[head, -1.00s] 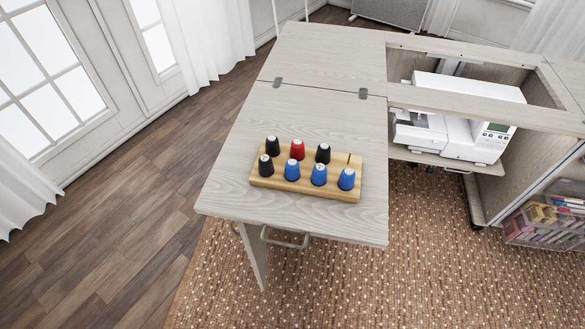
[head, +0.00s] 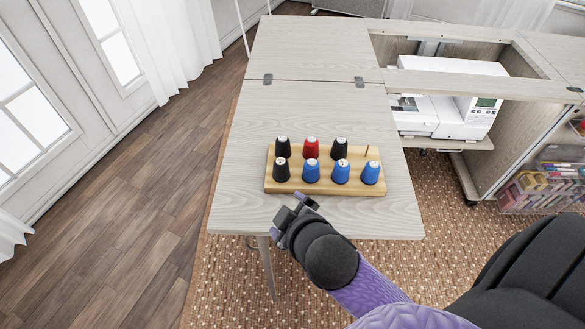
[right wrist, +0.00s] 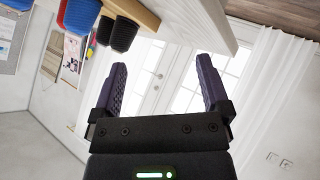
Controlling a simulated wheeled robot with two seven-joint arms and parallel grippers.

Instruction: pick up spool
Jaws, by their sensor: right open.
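A wooden spool rack (head: 325,188) on the grey table leaf holds several cone-shaped spools in two rows. The back row has a black spool (head: 283,147), a red spool (head: 311,147) and another black spool (head: 340,148). The front row has a black spool (head: 280,171) and blue spools (head: 341,172). My right gripper (head: 289,217) is open and empty at the table's front edge, just in front of the rack's left part. In the right wrist view nothing is between its fingers (right wrist: 164,82); black spools (right wrist: 125,34) show beyond them. My left gripper is out of view.
An empty peg (head: 367,153) stands at the rack's back right. The table leaf (head: 310,110) is bare behind the rack. A white sewing machine (head: 450,105) sits in the cabinet at right. A clear drawer box (head: 545,188) stands lower right.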

